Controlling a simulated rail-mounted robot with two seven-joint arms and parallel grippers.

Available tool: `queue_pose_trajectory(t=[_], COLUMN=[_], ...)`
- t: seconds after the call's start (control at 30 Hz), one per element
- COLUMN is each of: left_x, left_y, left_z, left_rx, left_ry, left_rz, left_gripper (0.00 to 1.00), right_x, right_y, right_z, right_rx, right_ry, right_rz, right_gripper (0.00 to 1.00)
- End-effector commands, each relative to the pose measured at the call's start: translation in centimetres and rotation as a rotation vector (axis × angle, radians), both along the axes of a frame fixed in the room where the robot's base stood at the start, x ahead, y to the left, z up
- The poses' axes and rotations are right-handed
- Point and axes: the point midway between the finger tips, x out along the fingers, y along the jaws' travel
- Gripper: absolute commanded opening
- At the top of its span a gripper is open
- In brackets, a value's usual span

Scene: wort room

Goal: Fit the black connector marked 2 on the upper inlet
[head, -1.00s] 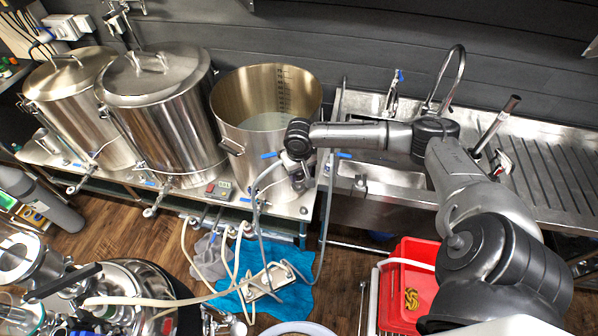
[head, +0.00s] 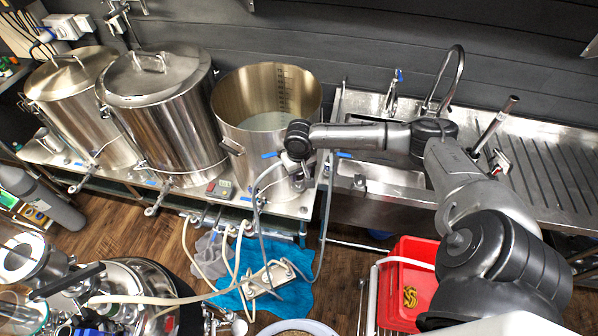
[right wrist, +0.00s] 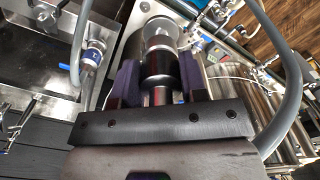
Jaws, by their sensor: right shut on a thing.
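My right gripper (right wrist: 160,80) is shut on a black, ring-shaped connector (right wrist: 160,68), with one dark finger on each side of it. A silver round fitting (right wrist: 160,33) lies straight ahead of the connector; I cannot tell whether the two touch. No mark 2 is readable. In the head view, my right gripper (head: 299,172) is at the lower front of the open kettle (head: 235,125), and my wrist hides the connector and any inlet there. A grey hose (head: 258,200) hangs below the gripper and shows in the wrist view (right wrist: 290,65). My left gripper is not in view.
Two lidded steel kettles (head: 165,120) (head: 85,110) stand left of the open one. A sink (head: 385,180) with taps is to the right. A plate with pale hoses (head: 268,280) lies on a blue cloth (head: 295,298). A red crate (head: 395,310) stands on the floor.

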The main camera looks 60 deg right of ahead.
Motion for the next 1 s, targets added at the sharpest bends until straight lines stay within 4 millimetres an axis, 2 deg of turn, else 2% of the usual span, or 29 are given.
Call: queue_pose_trajectory(t=[1.0], left_x=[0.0], left_y=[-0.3], left_z=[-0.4], left_rx=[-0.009], left_ry=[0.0], left_rz=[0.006], left_gripper=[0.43], right_x=[0.0], right_y=[0.0], right_z=[-1.6], right_rx=[0.001], right_ry=[-0.001], right_rz=[-0.001], right_gripper=[0.11])
